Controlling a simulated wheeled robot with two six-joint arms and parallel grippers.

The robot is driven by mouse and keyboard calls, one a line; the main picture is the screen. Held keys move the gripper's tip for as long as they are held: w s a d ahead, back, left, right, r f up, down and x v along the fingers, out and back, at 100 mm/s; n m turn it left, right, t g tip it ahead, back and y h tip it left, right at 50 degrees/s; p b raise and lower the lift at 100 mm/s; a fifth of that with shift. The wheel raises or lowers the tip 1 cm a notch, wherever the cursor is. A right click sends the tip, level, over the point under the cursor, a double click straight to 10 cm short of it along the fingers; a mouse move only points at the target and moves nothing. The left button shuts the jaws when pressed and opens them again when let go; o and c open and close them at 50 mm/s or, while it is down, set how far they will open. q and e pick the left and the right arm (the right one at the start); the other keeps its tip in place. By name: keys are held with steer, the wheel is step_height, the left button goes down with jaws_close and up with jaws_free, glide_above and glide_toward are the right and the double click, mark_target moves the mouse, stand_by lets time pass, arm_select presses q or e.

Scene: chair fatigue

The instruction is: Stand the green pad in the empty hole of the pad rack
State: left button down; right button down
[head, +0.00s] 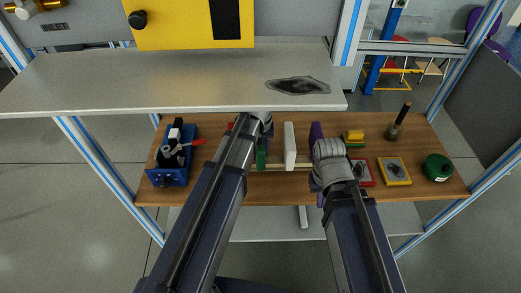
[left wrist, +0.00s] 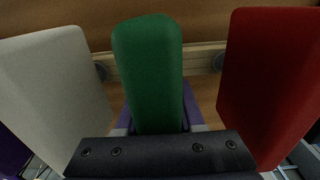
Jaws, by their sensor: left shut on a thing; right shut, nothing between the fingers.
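The green pad (head: 261,154) stands in line with the pads of the wooden pad rack (head: 275,168), beside a white pad (head: 290,145). In the left wrist view the green pad (left wrist: 149,70) is upright between the white pad (left wrist: 58,85) and a red pad (left wrist: 265,80). My left gripper (left wrist: 155,122) is shut on the green pad. Its lower end is hidden, so I cannot tell whether it sits in the hole. A purple pad (head: 316,132) stands right of the white one. My right gripper (head: 322,188) is shut and empty, in front of the purple pad.
A blue bin (head: 168,178) with tools stands at the left of the wooden table (head: 222,193). A grey shelf (head: 180,80) overhangs the back. Yellow and green blocks, red and yellow trays (head: 394,183), a green roll (head: 437,167) and a brush fill the right side.

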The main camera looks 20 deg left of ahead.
mark_target(261, 151)
arm_select(q)
steer(key=shift+f, duration=0.2)
steer(key=shift+c, duration=2.2)
jaws_free()
steer(key=shift+r, duration=0.1)
steer(key=shift+r, duration=0.1)
step_height(261, 151, up, 8)
steer(key=p, duration=0.7)
steer(key=shift+p, duration=0.4)
steer(key=shift+f, duration=0.2)
